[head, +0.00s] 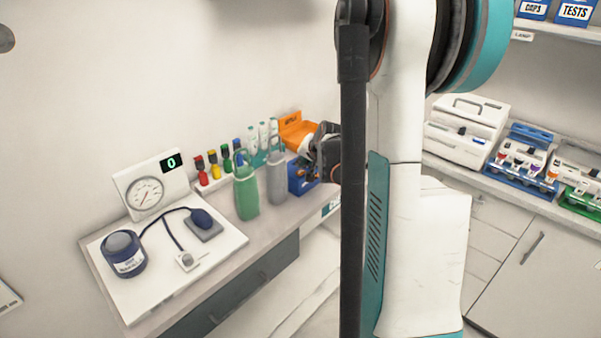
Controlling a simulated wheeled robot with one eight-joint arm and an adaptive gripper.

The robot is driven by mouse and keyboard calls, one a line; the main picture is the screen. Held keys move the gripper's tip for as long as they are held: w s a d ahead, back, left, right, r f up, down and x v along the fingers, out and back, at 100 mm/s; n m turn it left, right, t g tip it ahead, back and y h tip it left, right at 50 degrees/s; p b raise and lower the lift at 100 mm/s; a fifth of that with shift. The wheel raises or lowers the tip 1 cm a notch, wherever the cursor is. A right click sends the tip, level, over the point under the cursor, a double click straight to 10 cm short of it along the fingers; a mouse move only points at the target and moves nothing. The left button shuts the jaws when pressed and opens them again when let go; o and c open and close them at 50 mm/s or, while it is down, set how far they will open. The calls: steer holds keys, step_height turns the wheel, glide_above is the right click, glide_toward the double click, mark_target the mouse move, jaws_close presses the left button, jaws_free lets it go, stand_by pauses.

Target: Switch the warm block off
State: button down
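I cannot tell for sure which thing is the warm block. On the right counter there is a blue block (520,181) with several coloured-capped tubes. A green-based block (582,200) with tubes stands right of it. No switch can be made out on either. My gripper (318,150) is at the middle left, beside an orange item (297,130) and above or near a blue box (303,174) on the left counter. My arm hides part of the gripper, and its fingers are too small to read. It is far from the right counter's blocks.
A white case (467,131) stands on the right counter. My arm blocks the middle.

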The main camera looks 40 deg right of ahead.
mark_target(303, 171)
steer(key=shift+f, duration=0.2)
stand_by(0.4)
steer(key=shift+f+b, duration=0.25)
steer(key=shift+b, duration=0.15)
steer(key=shift+f+b, duration=0.35)
steer(key=shift+f, duration=0.05)
stand_by(0.5)
steer(key=shift+r, duration=0.15)
steer(key=shift+r+p, duration=0.55)
steer(key=shift+r, duration=0.15)
steer(key=shift+r+p, duration=1.75)
steer(key=shift+r, duration=0.8)
